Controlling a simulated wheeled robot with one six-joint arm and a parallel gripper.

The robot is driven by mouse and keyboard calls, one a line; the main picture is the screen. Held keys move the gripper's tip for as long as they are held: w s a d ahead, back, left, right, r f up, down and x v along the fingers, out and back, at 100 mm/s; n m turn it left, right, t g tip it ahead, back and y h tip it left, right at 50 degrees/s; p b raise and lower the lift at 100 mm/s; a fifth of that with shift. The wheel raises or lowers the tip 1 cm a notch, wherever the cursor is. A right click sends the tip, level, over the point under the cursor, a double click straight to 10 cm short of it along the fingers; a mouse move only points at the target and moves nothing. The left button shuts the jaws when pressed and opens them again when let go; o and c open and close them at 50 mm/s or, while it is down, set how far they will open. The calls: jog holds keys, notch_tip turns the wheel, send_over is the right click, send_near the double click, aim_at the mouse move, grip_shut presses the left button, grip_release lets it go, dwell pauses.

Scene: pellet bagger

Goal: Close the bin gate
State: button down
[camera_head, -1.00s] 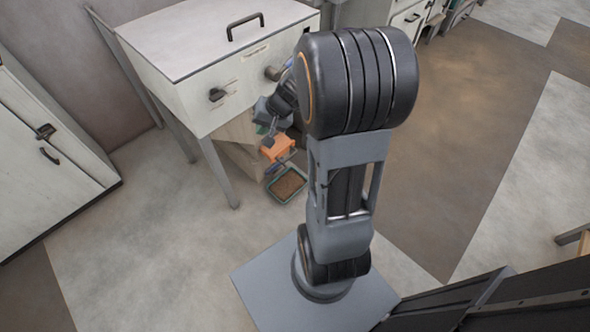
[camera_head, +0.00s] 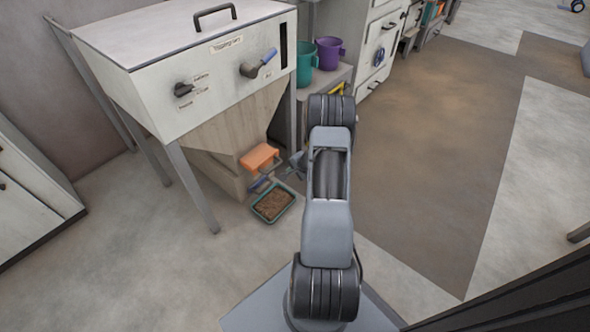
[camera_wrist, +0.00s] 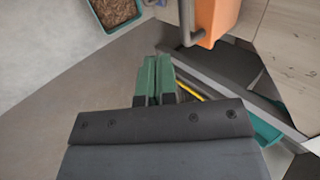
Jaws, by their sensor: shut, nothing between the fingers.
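The pellet bagger (camera_head: 200,100) is a white hopper on legs with a wooden funnel. At the funnel's foot is an orange gate block (camera_head: 259,157), also in the wrist view (camera_wrist: 217,14), with a grey handle bar (camera_wrist: 186,20) beside it. Whether the gate is open or shut is unclear. A green tray (camera_head: 273,203) of brown pellets lies on the floor below, also at the top left of the wrist view (camera_wrist: 117,13). My gripper (camera_wrist: 157,72) has its green fingers together and empty, near the handle but apart from it. In the head view it is small, right of the gate.
The hopper front has a dark knob (camera_head: 183,89) and a blue-handled lever (camera_head: 261,64). A white cabinet (camera_head: 30,200) stands at left. The floor in front is open.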

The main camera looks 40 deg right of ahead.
jog(key=w+a+f+b, duration=0.1)
jog(key=w+f, duration=0.3)
jog(key=w, duration=0.3)
jog(key=shift+f+b, duration=0.2)
jog(key=shift+b, duration=0.1)
jog(key=shift+a, duration=0.15)
